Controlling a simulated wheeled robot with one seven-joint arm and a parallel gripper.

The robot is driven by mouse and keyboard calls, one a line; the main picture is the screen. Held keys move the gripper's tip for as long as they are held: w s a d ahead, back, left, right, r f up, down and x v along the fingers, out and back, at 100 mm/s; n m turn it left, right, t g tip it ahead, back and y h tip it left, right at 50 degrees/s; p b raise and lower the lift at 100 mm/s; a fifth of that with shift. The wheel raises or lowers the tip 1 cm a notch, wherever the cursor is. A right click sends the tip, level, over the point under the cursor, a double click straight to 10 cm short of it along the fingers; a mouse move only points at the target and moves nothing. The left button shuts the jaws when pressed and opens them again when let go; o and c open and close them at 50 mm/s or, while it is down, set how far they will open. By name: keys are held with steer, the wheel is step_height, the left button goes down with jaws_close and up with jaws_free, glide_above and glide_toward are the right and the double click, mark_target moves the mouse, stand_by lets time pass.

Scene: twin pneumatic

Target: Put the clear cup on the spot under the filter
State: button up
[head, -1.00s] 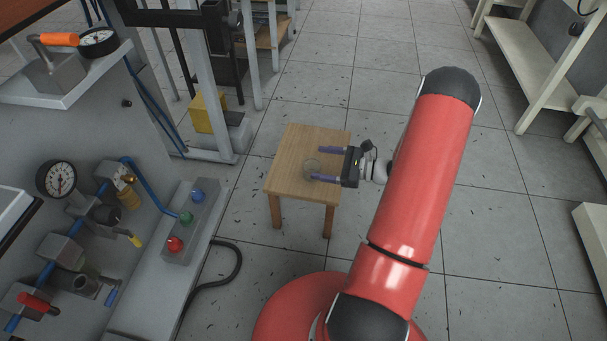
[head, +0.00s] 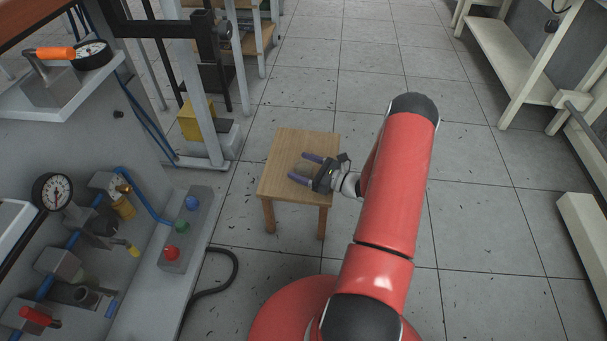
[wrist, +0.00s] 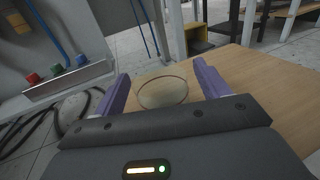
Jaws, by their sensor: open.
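The clear cup (wrist: 163,92) shows in the wrist view as a thin see-through round rim between my two purple fingers, over the small wooden table (head: 275,182). In the head view it is hard to make out among the fingers. My gripper (head: 297,166) is open above the table top, reaching in from the right, with a finger on either side of the cup. I cannot tell whether either finger touches it. A brass-coloured part (head: 124,207) on the grey panel at the left may be the filter; the spot under it cannot be made out.
A grey box with blue, green and red buttons (head: 186,230) stands on the bench left of the table. Gauges (head: 52,192) and valves fill the panel. A black hose (head: 232,270) lies on the floor. White shelving (head: 515,75) stands at the right, with open tiled floor between.

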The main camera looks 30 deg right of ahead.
steer(key=c, duration=1.2)
steer(key=shift+r, duration=0.1)
